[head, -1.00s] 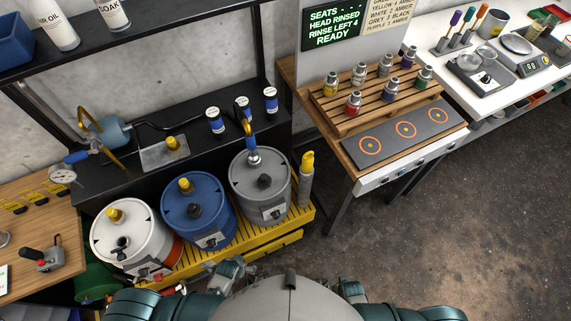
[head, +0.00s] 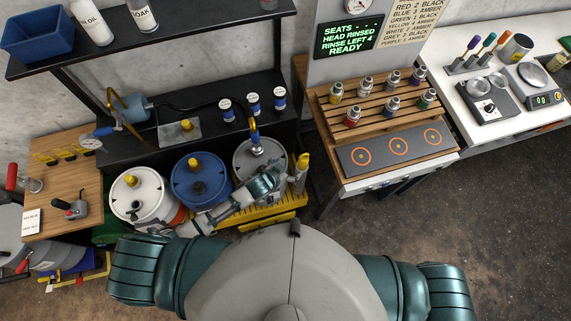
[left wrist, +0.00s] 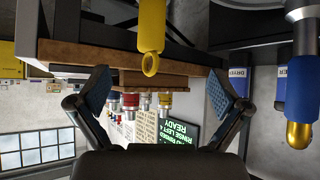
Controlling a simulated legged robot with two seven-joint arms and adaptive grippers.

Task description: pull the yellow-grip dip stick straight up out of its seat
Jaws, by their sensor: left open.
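The yellow-grip dip stick (head: 302,162) stands upright in its grey tube seat (head: 298,183), at the right side of the grey drum. In the left wrist view its yellow grip (left wrist: 151,28) comes down from the top edge and ends in a ring. My left gripper (head: 272,180) is over the front right of the grey drum, just left of the dip stick. In the left wrist view my left gripper (left wrist: 163,90) has its two blue-padded fingers wide apart, with nothing between them. The grip lies ahead, apart from both pads. My right gripper is out of view.
The grey drum (head: 243,158) carries a blue-handled spout (head: 255,137), whose brass end is close on the right in the left wrist view (left wrist: 301,133). Blue (head: 187,173) and white (head: 126,195) drums stand left. The can bench (head: 330,178) stands close right of the dip stick.

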